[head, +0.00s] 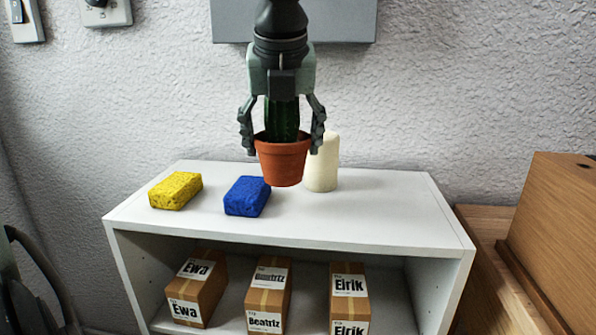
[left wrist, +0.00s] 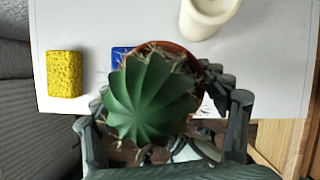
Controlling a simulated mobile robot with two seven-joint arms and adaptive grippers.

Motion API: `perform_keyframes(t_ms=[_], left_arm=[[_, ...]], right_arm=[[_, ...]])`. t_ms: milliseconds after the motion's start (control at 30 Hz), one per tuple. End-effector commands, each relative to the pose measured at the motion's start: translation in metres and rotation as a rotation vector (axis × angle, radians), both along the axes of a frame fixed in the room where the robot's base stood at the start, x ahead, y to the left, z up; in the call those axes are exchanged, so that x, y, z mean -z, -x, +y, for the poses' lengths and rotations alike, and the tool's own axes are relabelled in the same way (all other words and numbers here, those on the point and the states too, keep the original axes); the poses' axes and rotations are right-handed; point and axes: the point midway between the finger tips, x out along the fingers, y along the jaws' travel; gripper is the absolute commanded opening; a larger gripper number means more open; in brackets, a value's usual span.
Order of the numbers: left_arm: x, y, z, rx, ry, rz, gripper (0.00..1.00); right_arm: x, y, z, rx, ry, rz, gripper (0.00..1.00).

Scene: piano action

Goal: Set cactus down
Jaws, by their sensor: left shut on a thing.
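A green ribbed cactus (head: 282,118) stands upright in a terracotta pot (head: 283,160). My left gripper (head: 282,138) comes down from above in the head view and is shut on the pot, one finger at each side near the rim. The pot appears held above the white shelf unit's top (head: 370,205); the exact gap is hard to tell. In the left wrist view the cactus (left wrist: 150,98) is seen from above and hides most of the pot (left wrist: 188,58). My right gripper is in neither view.
A cream candle-like cylinder (head: 322,165) stands just behind and right of the pot. A blue sponge (head: 247,196) and a yellow sponge (head: 176,190) lie to the left. Labelled boxes (head: 268,295) sit inside the shelf. The top's right part is clear.

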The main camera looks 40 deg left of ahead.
Motion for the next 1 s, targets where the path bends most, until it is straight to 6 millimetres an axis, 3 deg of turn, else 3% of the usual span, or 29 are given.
perform_keyframes(t_ms=[200, 533, 1000], left_arm=[[0.014, -0.012, -0.022, 0.001, -0.002, -0.001, 0.28], [0.051, -0.012, -0.023, 0.001, 0.0, 0.0, 0.28], [0.057, -0.013, -0.023, 0.0, 0.0, -0.003, 0.28]], right_arm=[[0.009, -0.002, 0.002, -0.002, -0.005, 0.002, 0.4], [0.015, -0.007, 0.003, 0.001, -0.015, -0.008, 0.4], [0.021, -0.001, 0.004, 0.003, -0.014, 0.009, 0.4]])
